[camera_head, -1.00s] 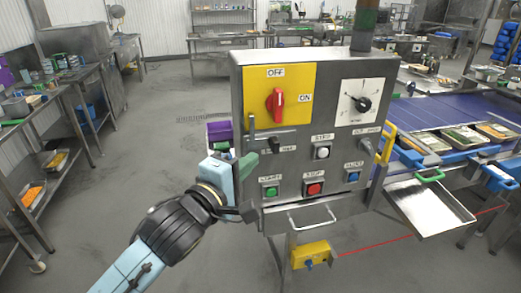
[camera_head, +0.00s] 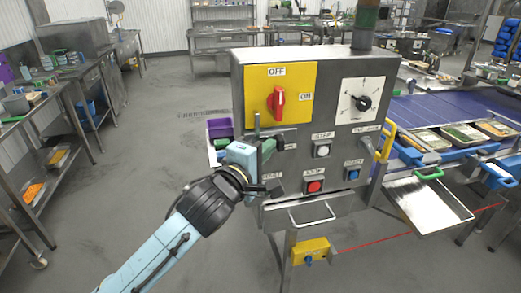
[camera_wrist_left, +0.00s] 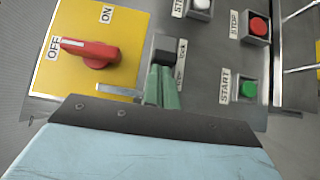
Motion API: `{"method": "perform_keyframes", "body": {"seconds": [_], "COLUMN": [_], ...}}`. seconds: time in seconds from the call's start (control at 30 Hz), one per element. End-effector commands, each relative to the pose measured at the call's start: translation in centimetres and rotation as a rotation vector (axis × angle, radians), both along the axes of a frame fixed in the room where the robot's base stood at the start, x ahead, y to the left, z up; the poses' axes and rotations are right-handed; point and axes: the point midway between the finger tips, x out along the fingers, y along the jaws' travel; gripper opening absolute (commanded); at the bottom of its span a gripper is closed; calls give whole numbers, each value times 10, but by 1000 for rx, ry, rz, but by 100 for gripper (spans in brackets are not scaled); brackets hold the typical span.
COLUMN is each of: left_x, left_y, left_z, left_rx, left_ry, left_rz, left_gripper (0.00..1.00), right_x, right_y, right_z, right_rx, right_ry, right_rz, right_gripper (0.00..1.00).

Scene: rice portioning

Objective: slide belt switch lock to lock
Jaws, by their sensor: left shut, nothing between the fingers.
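The belt switch lock shows in the left wrist view as a black block-shaped knob (camera_wrist_left: 166,46) on the grey control box (camera_head: 345,75), with a partly hidden label beside it. My left gripper (camera_wrist_left: 164,85) is shut and empty. Its green fingertips are right at the near side of the knob; whether they touch it I cannot tell. In the head view the left gripper (camera_head: 268,147) is at the box's left front and mostly hides the knob and the green START button. My right gripper is not in view.
A red rotary handle (camera_head: 279,101) on a yellow plate is above the knob. A white button (camera_head: 321,151), a red STOP button (camera_head: 314,186) and a blue button (camera_head: 353,174) are to the right. A wire handle (camera_head: 312,216) juts out below. The conveyor (camera_head: 450,107) stands to the right.

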Motion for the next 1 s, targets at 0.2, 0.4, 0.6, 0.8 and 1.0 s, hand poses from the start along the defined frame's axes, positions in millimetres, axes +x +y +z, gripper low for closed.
{"method": "perform_keyframes", "body": {"seconds": [0.2, 0.4, 0.6, 0.8, 1.0], "left_x": [6, 8, 7, 3, -19], "left_y": [-22, -28, -28, -27, -17], "left_z": [0, 0, 0, 1, 2], "left_rx": [-5, -2, -3, -4, -4], "left_ry": [4, 2, 1, 2, 7], "left_rz": [-1, -3, -4, -9, -20], "left_gripper": [0, 0, 0, 0, 0], "right_x": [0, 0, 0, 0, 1], "right_y": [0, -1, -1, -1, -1], "right_z": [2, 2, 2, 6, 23], "right_rx": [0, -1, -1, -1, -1], "right_ry": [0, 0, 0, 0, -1], "right_rz": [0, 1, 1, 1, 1], "right_gripper": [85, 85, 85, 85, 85]}}
